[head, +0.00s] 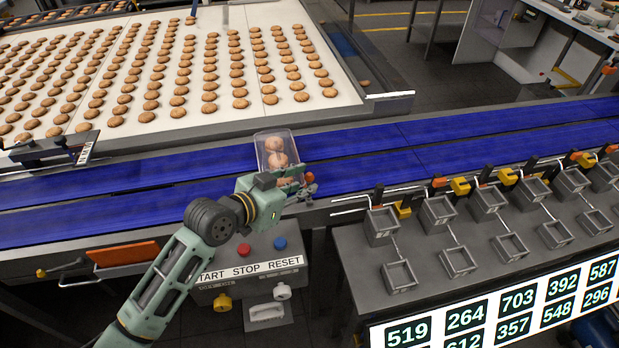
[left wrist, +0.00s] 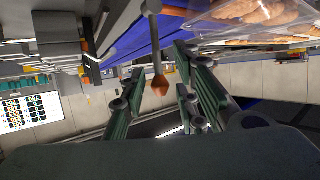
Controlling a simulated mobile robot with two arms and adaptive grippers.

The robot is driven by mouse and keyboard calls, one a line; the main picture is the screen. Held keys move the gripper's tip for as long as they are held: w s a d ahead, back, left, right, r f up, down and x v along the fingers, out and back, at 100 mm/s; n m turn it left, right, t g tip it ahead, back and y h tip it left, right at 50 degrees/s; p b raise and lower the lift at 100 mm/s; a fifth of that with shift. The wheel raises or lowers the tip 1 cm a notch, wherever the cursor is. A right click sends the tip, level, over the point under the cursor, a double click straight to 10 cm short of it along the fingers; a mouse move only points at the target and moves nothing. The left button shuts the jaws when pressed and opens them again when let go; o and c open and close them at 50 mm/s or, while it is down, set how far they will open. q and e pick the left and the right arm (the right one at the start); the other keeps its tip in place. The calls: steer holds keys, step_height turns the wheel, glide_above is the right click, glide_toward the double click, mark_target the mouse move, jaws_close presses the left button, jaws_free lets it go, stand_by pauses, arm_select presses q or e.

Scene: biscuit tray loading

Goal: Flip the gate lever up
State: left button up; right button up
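The gate lever shows as a small orange knob (head: 309,177) at the near edge of the blue conveyor, just beyond my left gripper (head: 299,184). In the left wrist view its orange tip (left wrist: 158,85) on a dark stalk lies in the gap between the two green fingers of my left gripper (left wrist: 159,68). The fingers are apart, and I see no contact with the knob. I cannot tell which way the lever is turned. My right gripper is not in view.
A clear tray (head: 260,143) of biscuits sits on the blue conveyor (head: 370,143) behind my gripper. A control panel (head: 259,268) with START, STOP and RESET labels is below. A row of scale hoppers (head: 437,216) with levers stands right. A biscuit-covered belt (head: 297,103) lies behind.

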mark_target(309, 182)
arm_select(q)
steer(key=x, duration=0.2)
steer(key=shift+w+d+f, duration=0.1)
steer(key=shift+w+d, duration=0.1)
steer(key=shift+w+d+f, duration=0.15)
steer(key=shift+w, duration=0.05)
jaws_close()
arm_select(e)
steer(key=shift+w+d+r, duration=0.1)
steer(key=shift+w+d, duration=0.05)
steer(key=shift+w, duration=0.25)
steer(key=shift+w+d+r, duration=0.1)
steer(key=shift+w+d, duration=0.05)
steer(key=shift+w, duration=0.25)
